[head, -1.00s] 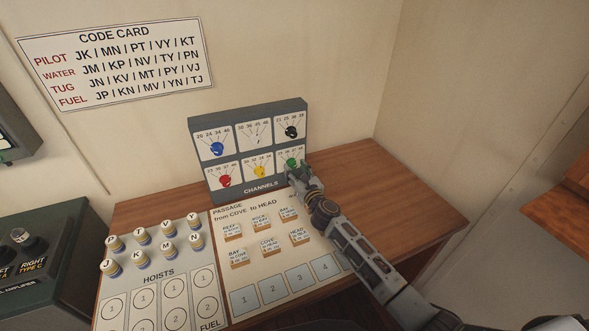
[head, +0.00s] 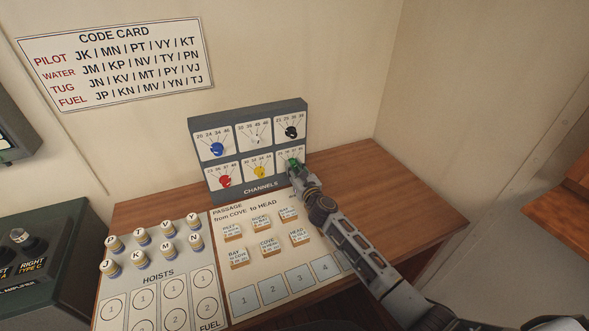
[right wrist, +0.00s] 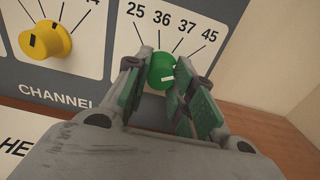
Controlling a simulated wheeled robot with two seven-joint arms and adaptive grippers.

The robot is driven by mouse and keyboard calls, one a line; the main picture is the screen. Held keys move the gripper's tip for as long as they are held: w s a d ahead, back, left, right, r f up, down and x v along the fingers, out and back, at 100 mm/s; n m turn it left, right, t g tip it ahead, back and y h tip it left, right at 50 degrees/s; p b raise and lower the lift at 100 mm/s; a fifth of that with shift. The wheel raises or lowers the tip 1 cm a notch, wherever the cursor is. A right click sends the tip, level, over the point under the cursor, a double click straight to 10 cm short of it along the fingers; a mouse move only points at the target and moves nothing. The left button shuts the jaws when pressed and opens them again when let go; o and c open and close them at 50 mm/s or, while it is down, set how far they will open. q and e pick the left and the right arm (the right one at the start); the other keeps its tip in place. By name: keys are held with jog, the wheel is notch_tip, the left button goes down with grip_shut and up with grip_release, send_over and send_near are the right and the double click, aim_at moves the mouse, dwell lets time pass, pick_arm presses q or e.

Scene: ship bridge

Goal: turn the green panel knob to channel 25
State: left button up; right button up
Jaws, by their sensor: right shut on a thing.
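The green knob (head: 292,163) is at the lower right of the channel panel (head: 300,106). In the right wrist view the green knob (right wrist: 160,70) sits between my right gripper's (right wrist: 163,84) two fingers, which are shut on it. The labels 25, 36, 37 and 45 fan out above it, with 25 at the far left. A small white mark shows on the knob's near face; which label it points to I cannot tell. In the head view my right gripper (head: 296,168) partly covers the knob. My left gripper is not in view.
A yellow knob (right wrist: 46,41) is left of the green one; red (head: 225,181), blue (head: 217,149), white and black (head: 291,132) knobs share the panel. Below lie the passage board (head: 275,268) with small blocks and the hoists board (head: 157,288). The desk (head: 390,190) is clear at right.

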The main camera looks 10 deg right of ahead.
jog(key=shift+n, duration=0.3)
jog(key=n+p, duration=0.2)
jog(key=n, duration=0.1)
jog(key=shift+n+p, duration=0.35)
jog(key=shift+n, duration=0.05)
jog(key=n+p, duration=0.1)
jog(key=n, duration=0.4)
jog(key=shift+n+p, duration=0.3)
jog(key=shift+p, duration=0.1)
jog(key=n+p, duration=0.1)
jog(key=n, duration=0.5)
jog(key=shift+n, duration=0.4)
jog(key=n+p, duration=0.1)
jog(key=n, duration=0.2)
jog(key=shift+n, duration=2.1)
jog(key=shift+p, duration=0.3)
